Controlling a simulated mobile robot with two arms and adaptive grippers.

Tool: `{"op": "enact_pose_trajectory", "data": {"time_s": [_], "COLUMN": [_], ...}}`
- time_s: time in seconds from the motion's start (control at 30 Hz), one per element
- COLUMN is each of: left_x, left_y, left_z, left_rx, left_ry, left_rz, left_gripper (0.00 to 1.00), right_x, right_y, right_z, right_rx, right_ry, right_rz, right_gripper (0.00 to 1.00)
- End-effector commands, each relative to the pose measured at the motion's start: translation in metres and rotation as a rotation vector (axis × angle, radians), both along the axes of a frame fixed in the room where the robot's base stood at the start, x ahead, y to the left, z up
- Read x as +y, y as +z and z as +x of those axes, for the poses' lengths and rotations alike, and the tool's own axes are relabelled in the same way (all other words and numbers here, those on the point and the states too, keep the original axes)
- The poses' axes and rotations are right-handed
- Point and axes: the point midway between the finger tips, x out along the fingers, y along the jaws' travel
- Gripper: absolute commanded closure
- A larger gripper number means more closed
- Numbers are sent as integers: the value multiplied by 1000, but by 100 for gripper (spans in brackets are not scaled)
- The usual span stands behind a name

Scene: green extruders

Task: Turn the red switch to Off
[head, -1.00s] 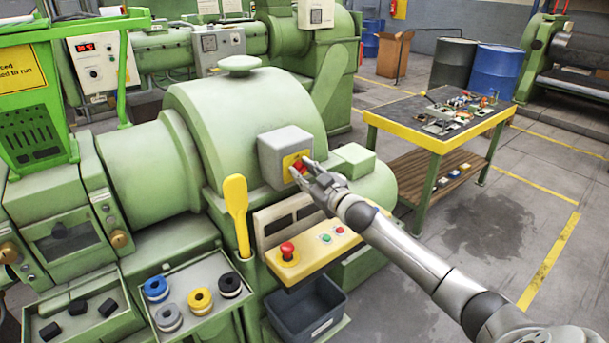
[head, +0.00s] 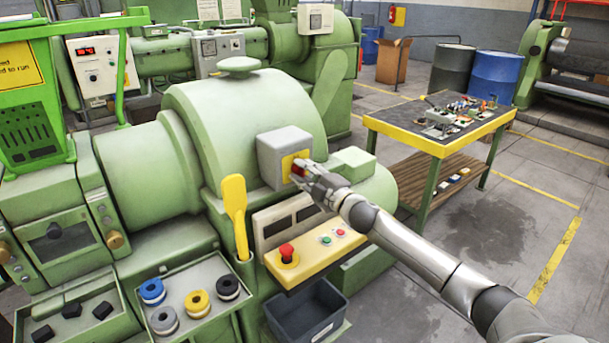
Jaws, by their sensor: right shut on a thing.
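The red switch (head: 299,168) sits on a yellow plate on the front of a grey box (head: 272,157), fixed to the green extruder (head: 240,110). My right gripper (head: 302,174) is at the switch, with its fingers closed around it, and partly hides it. My right arm comes in from the lower right. The switch's exact angle and any On or Off marking are too small or covered to read. My left gripper does not show.
Below is a yellow panel (head: 312,262) with a red emergency button (head: 287,252) and small green and red buttons. A yellow scoop (head: 235,205) stands left of it. A grey bin (head: 305,312) sits underneath.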

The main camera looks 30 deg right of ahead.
Motion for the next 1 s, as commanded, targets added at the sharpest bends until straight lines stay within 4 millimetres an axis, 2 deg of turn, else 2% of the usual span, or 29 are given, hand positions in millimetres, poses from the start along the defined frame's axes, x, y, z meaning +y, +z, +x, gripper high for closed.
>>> {"op": "enact_pose_trajectory", "data": {"time_s": [0.33,0.87,0.9,1.0], "left_x": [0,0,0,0], "left_y": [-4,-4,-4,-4], "left_z": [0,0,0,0], "left_rx": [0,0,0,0], "left_ry": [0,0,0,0], "left_rz": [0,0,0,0], "left_gripper": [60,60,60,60], "right_x": [1,1,1,1], "right_y": [-2,-2,-2,-2], "right_z": [0,0,0,0], "right_rx": [-9,-8,-8,-9], "right_ry": [2,3,3,3], "right_rz": [-126,-144,-144,-144], "right_gripper": [96,96,67,54]}}
